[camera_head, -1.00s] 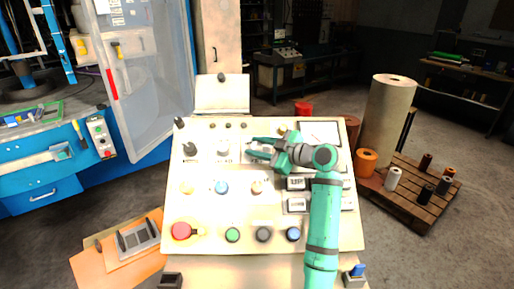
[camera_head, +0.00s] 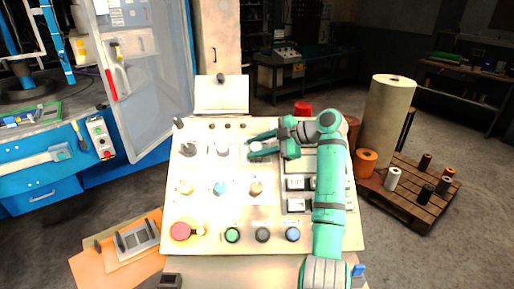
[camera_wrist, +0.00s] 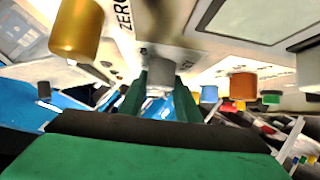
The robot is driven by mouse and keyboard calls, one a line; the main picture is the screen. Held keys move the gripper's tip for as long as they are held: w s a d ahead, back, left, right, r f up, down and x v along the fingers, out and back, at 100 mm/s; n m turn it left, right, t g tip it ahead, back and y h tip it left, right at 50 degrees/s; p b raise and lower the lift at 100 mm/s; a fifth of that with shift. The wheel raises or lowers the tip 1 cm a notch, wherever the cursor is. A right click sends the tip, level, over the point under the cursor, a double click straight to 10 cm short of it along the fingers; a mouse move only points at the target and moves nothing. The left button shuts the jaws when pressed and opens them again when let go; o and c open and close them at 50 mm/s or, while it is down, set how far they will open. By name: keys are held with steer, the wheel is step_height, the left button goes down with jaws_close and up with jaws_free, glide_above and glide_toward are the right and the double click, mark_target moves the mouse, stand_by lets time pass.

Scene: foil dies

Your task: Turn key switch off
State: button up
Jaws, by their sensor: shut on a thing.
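The pale sloped control panel (camera_head: 205,215) fills the middle of the head view. My gripper (camera_head: 252,148) is over its upper row of controls, reaching in from the right. Its two green fingers are around a small grey switch (camera_head: 257,147), which I take to be the key switch; the fingers partly hide it. In the wrist view, my gripper's fingers (camera_wrist: 160,90) are on both sides of the grey cylindrical switch (camera_wrist: 160,76), at its plate beside the printed word "ZERO". The exact angle of the key cannot be told.
Below are a blue knob (camera_head: 220,188), a brown knob (camera_head: 256,188), a red mushroom button (camera_head: 180,231) and a green button (camera_head: 232,235). A gold cylinder (camera_wrist: 77,28) is close in the wrist view.

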steer(key=shift+a, duration=0.15)
steer(key=o, duration=1.1)
steer(key=shift+c, duration=0.2)
steer(key=v, duration=1.1)
steer(key=shift+w, duration=0.1)
